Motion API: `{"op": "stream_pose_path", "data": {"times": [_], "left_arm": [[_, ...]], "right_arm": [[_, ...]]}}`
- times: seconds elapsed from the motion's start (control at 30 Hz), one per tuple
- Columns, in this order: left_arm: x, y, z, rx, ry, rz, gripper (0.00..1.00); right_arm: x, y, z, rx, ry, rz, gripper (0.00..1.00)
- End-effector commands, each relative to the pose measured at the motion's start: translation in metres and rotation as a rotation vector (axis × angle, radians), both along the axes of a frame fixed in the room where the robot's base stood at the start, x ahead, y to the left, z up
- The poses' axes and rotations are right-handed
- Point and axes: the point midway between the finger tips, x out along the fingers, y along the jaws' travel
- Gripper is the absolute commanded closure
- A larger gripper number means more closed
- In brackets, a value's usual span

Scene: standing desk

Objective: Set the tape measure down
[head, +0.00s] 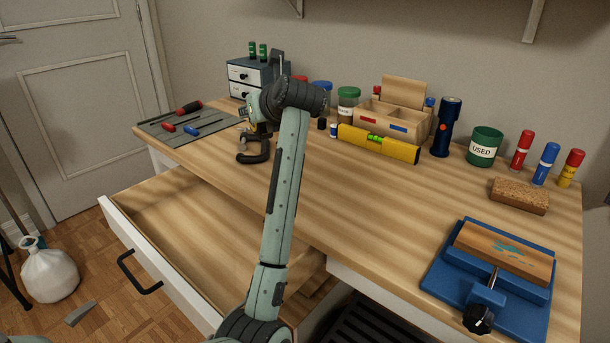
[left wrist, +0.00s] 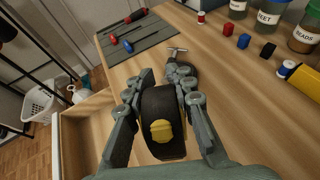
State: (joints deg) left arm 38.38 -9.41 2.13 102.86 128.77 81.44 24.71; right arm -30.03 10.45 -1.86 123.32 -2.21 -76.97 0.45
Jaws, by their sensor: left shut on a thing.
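The tape measure (left wrist: 160,122) is a black round case with a yellow centre. In the left wrist view it sits between the two fingers of my left gripper (left wrist: 160,95), which is shut on it. In the head view my left gripper (head: 256,141) is over the left part of the wooden desk top (head: 330,205), near the front edge above the open drawer. There the tape measure is hard to tell from the dark gripper. I cannot tell whether it touches the desk. My right gripper is not in view.
A dark tool with a T-shaped metal handle (left wrist: 180,68) lies just beyond the gripper. A grey mat (head: 168,130) with screwdrivers is to the left. A yellow level (head: 378,144) lies to the right. The drawer (head: 175,205) is open below. Free desk is right of my arm.

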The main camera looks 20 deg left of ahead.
Motion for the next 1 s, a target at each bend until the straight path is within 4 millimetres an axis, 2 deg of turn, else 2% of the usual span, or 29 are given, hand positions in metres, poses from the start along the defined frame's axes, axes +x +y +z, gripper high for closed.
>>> {"op": "stream_pose_path", "data": {"times": [0.17,0.5,0.63,0.83,1.0], "left_arm": [[0.001,-0.011,-0.005,0.002,0.000,-0.002,1.00],[0.009,-0.084,-0.049,0.005,0.002,-0.003,1.00],[0.011,-0.105,-0.062,0.003,0.001,-0.001,1.00],[0.012,-0.116,-0.073,0.004,0.000,0.000,1.00],[0.012,-0.115,-0.099,0.005,0.001,0.000,1.00]], "right_arm": [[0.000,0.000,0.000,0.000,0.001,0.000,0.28],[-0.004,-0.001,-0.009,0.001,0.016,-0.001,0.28],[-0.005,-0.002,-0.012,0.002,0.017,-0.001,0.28],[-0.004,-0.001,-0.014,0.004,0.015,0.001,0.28],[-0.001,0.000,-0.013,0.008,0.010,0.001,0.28]]}}
